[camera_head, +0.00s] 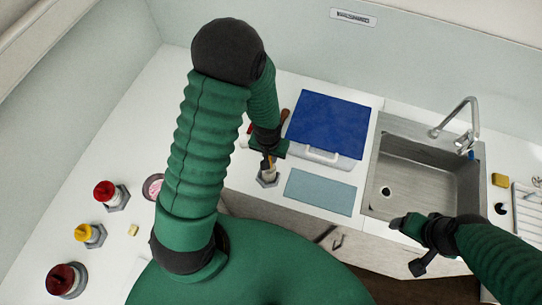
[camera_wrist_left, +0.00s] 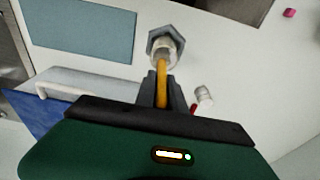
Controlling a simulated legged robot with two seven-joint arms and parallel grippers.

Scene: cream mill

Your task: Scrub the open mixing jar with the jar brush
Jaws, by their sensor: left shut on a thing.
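My left gripper (camera_head: 268,150) is shut on the jar brush, whose orange-yellow handle (camera_wrist_left: 162,84) shows between its fingers. The brush points down into the mouth of the open mixing jar (camera_wrist_left: 165,52); its head is hidden. The jar is pale and stands upright in a grey hexagonal holder (camera_wrist_left: 153,43) on the white counter; it also shows below the gripper in the head view (camera_head: 269,172). My right gripper (camera_head: 408,224) is dark and hangs near the sink's front edge, away from the jar; its finger gap is unclear.
A blue-lidded box (camera_head: 328,122) stands behind the jar, with a blue-grey mat (camera_head: 320,192) to the jar's right. The sink (camera_head: 425,170) with a tap (camera_head: 471,112) is farther right. Jars with red (camera_head: 104,190) and yellow (camera_head: 82,232) lids stand at left.

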